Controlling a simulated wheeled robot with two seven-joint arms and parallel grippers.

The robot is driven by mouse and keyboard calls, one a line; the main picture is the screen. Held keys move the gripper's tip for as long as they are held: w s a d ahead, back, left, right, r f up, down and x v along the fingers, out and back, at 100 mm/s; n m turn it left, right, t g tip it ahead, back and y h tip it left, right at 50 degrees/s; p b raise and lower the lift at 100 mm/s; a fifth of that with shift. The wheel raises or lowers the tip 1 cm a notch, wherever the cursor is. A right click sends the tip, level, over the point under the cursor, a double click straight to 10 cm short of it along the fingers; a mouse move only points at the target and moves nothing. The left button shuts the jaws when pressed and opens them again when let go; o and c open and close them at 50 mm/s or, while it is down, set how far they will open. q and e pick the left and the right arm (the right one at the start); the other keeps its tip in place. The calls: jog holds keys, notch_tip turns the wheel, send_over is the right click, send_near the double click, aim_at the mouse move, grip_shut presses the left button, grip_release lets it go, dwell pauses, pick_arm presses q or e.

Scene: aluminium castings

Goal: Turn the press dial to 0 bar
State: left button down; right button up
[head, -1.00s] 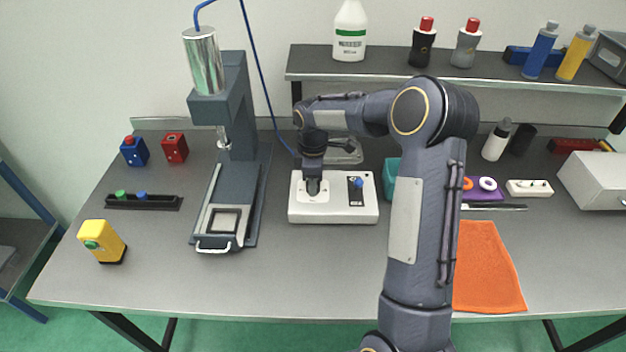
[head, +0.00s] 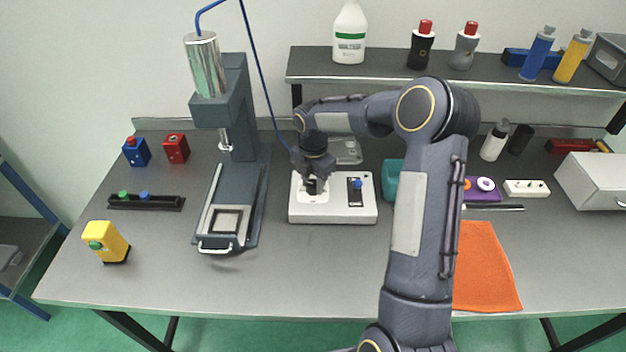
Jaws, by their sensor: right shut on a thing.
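The white control box (head: 335,213) stands on the bench right of the press (head: 232,140). It has a dial on its left half and a dark slot with a blue lever knob (head: 357,184) on its right half. My right gripper (head: 312,188) points down at the dial and is shut on it. The dial is mostly hidden by the gripper, so its pointer and markings cannot be read. My left gripper is not in view.
A teal container (head: 392,180) stands right of the box, beside my right arm. An orange cloth (head: 488,265) lies at the right front. A yellow block with a green button (head: 106,242) stands at the left front. The bench in front of the control box is clear.

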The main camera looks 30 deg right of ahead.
aim_at(313, 184)
jog(key=shift+r+n+p, duration=0.1)
jog(key=shift+n+p, duration=0.35)
jog(key=shift+n, duration=1.65)
jog(key=o, duration=1)
jog(key=shift+c, duration=0.2)
notch_tip(313, 184, up, 8)
jog(key=shift+f+b, duration=0.25)
jog(key=shift+b, duration=0.35)
jog(key=shift+r, duration=0.1)
